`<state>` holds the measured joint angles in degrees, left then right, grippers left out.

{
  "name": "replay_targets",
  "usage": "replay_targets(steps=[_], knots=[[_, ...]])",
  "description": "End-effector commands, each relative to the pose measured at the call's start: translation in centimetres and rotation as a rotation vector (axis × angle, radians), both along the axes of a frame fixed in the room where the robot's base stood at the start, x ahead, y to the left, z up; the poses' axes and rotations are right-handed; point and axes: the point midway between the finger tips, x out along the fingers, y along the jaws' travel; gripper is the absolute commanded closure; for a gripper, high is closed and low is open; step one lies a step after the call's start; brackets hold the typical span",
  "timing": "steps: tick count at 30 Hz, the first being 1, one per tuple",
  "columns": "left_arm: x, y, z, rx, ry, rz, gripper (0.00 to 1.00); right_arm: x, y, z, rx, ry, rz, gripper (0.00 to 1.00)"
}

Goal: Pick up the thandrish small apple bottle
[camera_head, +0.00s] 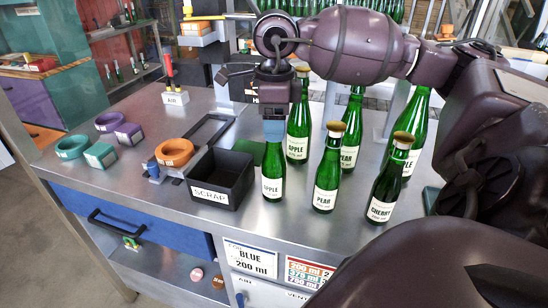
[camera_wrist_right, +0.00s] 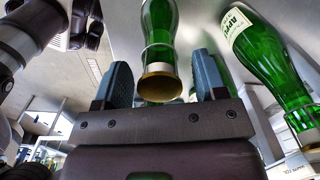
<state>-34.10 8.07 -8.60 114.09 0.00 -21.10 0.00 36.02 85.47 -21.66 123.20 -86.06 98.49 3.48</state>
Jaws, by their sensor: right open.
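The small apple bottle (camera_head: 272,184), green with a white APPLE label, stands upright on the metal table at the front left of the bottle group. My right gripper (camera_head: 276,128) is above it, pointing down, and hides its top. In the right wrist view a green bottle neck with a gold cap (camera_wrist_right: 160,85) lies between the two spread fingers of my right gripper (camera_wrist_right: 163,80). Gaps show on both sides, so the fingers are apart from it. A taller apple bottle (camera_head: 298,140) stands just behind. My left gripper is not in view.
A black SCRAP bin (camera_head: 222,178) is just left of the small apple bottle. An orange ring (camera_head: 174,152) sits farther left, with more coloured rings beyond.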

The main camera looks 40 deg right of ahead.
Motion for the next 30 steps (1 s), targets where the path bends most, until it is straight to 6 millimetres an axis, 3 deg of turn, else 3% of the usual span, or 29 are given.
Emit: replay_targets(steps=[3,15,30], knots=[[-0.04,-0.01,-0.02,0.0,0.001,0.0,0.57,0.0,0.0,0.02,0.0,0.0,0.0,0.38],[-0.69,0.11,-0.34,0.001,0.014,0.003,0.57,0.0,-0.01,0.04,-0.001,0.001,-0.001,0.99],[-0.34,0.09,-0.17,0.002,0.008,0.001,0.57,0.05,-0.02,0.68,-0.001,-0.002,-0.001,1.0]])
